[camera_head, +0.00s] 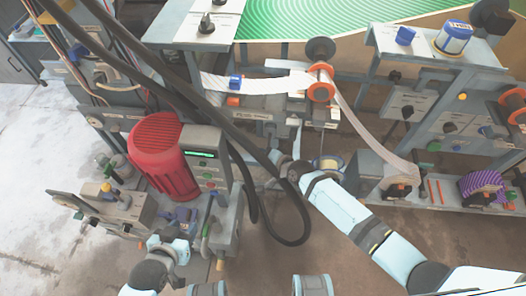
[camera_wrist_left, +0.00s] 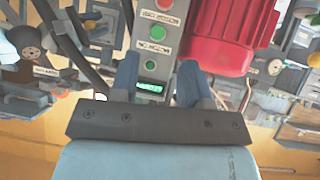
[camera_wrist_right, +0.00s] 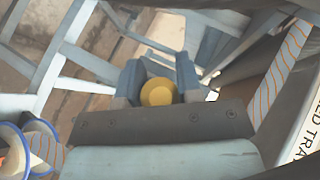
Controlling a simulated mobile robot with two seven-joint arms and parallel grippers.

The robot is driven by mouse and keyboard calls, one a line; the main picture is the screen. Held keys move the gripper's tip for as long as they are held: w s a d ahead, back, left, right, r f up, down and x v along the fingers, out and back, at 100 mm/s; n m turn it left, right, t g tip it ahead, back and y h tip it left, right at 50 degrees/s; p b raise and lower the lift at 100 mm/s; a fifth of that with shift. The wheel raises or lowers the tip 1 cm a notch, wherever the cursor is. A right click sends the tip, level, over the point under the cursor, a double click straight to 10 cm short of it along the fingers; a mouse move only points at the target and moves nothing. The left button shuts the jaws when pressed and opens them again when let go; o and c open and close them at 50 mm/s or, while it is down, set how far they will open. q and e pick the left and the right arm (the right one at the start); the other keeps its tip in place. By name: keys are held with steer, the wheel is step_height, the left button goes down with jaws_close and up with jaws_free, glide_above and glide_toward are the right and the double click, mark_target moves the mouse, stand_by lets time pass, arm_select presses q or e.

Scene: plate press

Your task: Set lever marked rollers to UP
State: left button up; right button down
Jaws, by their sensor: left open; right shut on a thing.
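No label that I can read says rollers, so I cannot tell which lever is the rollers one. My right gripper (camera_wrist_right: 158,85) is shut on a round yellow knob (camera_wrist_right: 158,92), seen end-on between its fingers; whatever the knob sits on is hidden. In the head view the right arm reaches in to the middle and its fingers are mostly hidden by the black hose. My left gripper (camera_wrist_left: 158,72) is open and empty, in front of a grey control box (camera_wrist_left: 157,50) with a red button, green buttons and a lit green display. In the head view it is low left, below that box.
A red motor (camera_head: 160,155) stands left of the control box. Thick black hoses (camera_head: 235,150) loop down beside my right arm. A paper web (camera_head: 262,84) runs over orange-ended rollers (camera_head: 321,82). A frame with more knobs and spools (camera_head: 483,188) stands right.

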arm_select(q)
steer(key=shift+s+a+r+p, duration=0.1)
steer(key=shift+r+p, duration=0.75)
steer(key=shift+p, duration=0.05)
steer(key=shift+s+a+r+p, duration=0.1)
steer(key=shift+r+p, duration=0.7)
steer(key=shift+p, duration=0.1)
arm_select(e)
steer(key=shift+w+d+r+m+g, duration=0.1)
steer(key=shift+w+r+m+g, duration=0.15)
steer(key=shift+r, duration=0.35)
steer(key=shift+w+a+r+m+g, duration=0.1)
steer(key=shift+w+r+m+g, duration=0.15)
steer(key=shift+r, duration=0.4)
steer(key=shift+w+d+r+m+g, duration=0.15)
steer(key=shift+r+g, duration=0.15)
steer(key=shift+r, duration=0.3)
steer(key=c, duration=0.8)
jaws_free()
arm_select(q)
steer(key=shift+s+a+r+m+p, duration=0.1)
steer(key=shift+r+m+p, duration=0.2)
steer(key=shift+r+p, duration=0.35)
arm_select(e)
steer(key=v, duration=1.3)
steer(key=shift+s+d+r, duration=0.15)
steer(key=shift+s+r, duration=0.05)
steer(key=shift+r, duration=0.1)
